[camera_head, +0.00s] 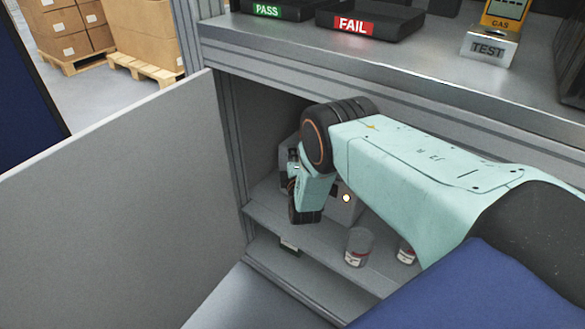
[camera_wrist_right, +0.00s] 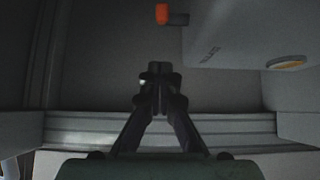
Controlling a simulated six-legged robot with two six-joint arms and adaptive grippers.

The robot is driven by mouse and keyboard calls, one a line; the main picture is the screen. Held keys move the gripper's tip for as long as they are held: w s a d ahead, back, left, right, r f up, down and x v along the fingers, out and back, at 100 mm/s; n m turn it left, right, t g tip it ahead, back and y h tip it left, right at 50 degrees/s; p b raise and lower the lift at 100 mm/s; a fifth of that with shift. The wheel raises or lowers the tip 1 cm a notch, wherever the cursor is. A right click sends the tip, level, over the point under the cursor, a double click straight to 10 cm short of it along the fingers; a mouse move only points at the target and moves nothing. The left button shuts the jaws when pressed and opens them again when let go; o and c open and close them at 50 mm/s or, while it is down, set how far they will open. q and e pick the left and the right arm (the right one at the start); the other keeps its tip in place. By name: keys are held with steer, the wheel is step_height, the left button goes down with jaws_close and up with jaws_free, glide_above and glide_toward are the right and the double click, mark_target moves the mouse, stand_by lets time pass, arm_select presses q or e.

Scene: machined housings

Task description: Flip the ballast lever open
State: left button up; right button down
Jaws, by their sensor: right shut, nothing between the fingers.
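The ballast lever (camera_wrist_right: 172,17) shows at the top of the right wrist view as a short dark stub with an orange tip. It sticks out to the left from a grey housing (camera_wrist_right: 235,45) with small lettering and a round fitting on its right. My right gripper (camera_wrist_right: 160,78) is shut and empty, below the lever in that view and apart from it. In the head view my right arm reaches into the open cabinet and covers much of the housing (camera_head: 346,208), and the lever is hidden there. My left gripper is not in view.
The cabinet door (camera_head: 110,200) stands open on the left. Two jars, one nearer (camera_head: 358,247) and one behind my arm (camera_head: 406,253), stand right of the housing. The bench top (camera_head: 440,75) above carries a PASS tray (camera_head: 268,10), a FAIL tray (camera_head: 355,24) and a TEST block (camera_head: 488,47).

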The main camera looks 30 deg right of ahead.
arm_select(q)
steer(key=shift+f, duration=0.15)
arm_select(e)
steer(key=d, duration=0.3)
steer(key=shift+s+d, duration=0.2)
steer(key=shift+s, duration=0.2)
